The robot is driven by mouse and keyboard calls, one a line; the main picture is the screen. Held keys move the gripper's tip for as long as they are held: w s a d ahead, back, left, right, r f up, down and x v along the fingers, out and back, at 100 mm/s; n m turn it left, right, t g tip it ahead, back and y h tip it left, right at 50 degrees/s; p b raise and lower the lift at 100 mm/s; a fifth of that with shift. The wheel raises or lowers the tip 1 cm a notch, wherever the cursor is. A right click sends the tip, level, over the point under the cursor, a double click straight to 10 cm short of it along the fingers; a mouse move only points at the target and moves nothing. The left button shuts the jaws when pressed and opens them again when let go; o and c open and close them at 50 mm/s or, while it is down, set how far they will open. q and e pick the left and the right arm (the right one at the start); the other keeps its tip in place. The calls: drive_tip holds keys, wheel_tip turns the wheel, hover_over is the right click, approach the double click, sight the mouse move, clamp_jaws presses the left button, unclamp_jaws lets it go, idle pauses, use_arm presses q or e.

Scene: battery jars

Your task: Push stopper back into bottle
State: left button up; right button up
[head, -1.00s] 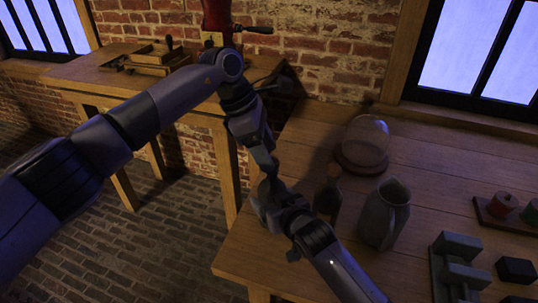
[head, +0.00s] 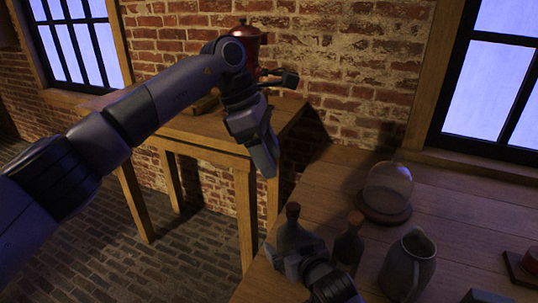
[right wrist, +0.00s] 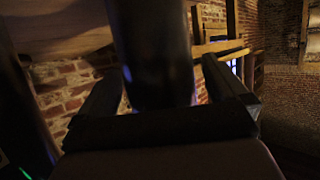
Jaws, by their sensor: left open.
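A dark bottle (head: 290,238) stands upright at the table's near left corner, with a brown stopper (head: 292,211) at its mouth. How deep the stopper sits is too small to tell. My right gripper (head: 296,258) is low at this bottle, partly hiding its lower body. In the right wrist view the dark bottle (right wrist: 152,50) fills most of the space between the right fingers, which appear closed on its sides. My left gripper (head: 270,170) is open and empty, pointing down, above and left of the stopper and apart from it.
A second corked bottle (head: 348,247) stands just right, then a grey jug (head: 408,265). A glass dome (head: 388,187) on a wooden base is behind them. A side table (head: 200,133) with a red object (head: 245,48) stands back left. The wooden table (head: 325,180) is bare behind the bottles.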

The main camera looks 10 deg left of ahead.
drive_tip(key=p+v, duration=0.1)
drive_tip(key=v, duration=0.6)
idle(0.5)
drive_tip(key=shift+s+d, duration=0.1)
